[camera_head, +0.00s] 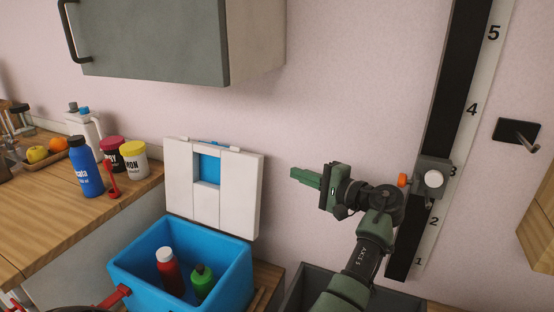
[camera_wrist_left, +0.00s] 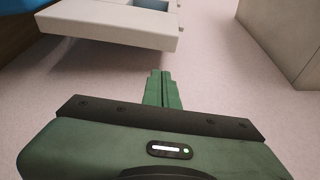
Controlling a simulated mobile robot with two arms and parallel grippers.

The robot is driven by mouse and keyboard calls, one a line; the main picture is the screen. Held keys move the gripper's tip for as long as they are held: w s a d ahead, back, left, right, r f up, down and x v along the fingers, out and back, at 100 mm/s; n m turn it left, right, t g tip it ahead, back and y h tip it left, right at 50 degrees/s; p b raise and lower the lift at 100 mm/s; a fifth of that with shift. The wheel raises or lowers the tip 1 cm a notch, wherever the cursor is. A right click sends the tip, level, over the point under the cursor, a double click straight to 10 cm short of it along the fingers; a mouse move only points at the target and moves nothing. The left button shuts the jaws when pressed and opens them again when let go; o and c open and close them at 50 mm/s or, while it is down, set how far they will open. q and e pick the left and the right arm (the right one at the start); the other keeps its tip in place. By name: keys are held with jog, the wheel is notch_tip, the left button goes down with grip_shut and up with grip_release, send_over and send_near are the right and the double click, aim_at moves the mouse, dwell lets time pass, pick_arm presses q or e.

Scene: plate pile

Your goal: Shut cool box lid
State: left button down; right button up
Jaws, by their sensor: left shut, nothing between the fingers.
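The blue cool box (camera_head: 240,275) stands low in the head view, open at the top. Its white lid (camera_head: 240,200) stands upright at the back, hinged open, with a blue recessed panel in it. A red bottle (camera_head: 170,275) and a green bottle (camera_head: 203,284) are inside the box. My left gripper (camera_head: 294,174) is to the right of the lid, near its upper edge height, with its green fingers pointing left. It is shut and empty, apart from the lid. In the left wrist view the shut fingers (camera_wrist_left: 160,75) show below the white lid (camera_wrist_left: 105,30). My right gripper is not in view.
A wooden counter (camera_head: 125,215) at the left holds a blue bottle (camera_head: 86,170) and two tubs. A wall cupboard (camera_head: 160,40) hangs above. A numbered height scale (camera_head: 450,110) and a hook (camera_head: 520,132) are on the wall at right. A dark bin (camera_head: 300,290) stands right of the box.

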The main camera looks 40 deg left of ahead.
pick_arm(q)
jog(key=shift+w+a+p, duration=0.15)
jog(key=shift+a+p, duration=0.8)
jog(key=shift+a, duration=4)
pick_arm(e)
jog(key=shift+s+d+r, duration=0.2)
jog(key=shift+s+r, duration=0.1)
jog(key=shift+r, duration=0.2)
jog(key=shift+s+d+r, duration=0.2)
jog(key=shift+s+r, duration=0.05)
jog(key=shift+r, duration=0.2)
